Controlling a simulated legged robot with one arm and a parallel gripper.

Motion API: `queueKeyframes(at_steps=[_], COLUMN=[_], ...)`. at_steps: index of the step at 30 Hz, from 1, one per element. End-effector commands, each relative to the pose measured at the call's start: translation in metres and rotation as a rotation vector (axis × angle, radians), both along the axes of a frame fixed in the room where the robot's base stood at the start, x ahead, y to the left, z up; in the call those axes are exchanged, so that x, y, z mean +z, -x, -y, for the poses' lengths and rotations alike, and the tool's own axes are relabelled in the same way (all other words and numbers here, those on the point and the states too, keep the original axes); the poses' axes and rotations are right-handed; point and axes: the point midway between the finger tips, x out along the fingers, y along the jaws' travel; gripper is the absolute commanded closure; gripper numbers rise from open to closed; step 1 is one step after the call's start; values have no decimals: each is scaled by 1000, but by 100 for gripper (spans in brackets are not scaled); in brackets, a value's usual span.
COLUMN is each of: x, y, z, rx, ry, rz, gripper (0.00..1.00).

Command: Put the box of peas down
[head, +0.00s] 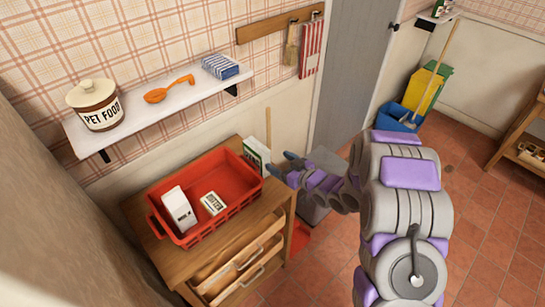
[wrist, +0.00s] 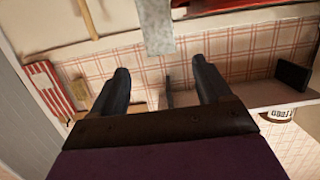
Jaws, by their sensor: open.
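A white and green box (head: 257,154), which I take to be the box of peas, stands upright on the wooden cabinet top (head: 168,262), behind the right end of the red crate. Its label is too small to read. My gripper (head: 284,164) is just right of the box, its fingers apart. In the wrist view, the two dark fingers of my gripper (wrist: 163,80) are spread with nothing held between them. A pale grey-white box face (wrist: 155,26) shows beyond the fingertips, apparently the same box. Whether a finger touches it I cannot tell.
The red crate (head: 160,234) holds a white carton (head: 179,209) and a butter pack (head: 213,203) and fills most of the cabinet top.

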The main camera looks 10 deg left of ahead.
Motion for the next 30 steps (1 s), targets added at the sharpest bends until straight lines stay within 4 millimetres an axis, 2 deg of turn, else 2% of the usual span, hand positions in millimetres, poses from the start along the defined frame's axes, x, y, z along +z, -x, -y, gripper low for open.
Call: queueKeyframes(at_steps=[12, 16, 20, 23, 26, 30], x=[2, 9, 22, 36, 51, 74], y=[5, -2, -9, -6, 6, 39], z=[9, 26, 62, 97, 131, 173], rx=[-8, -59, -170, -272, -373, -507], ry=[15, 105, 261, 377, 474, 579], rz=[-4, -25, -82, -148, -226, -358], gripper=[22, 22, 22, 22, 22, 22])
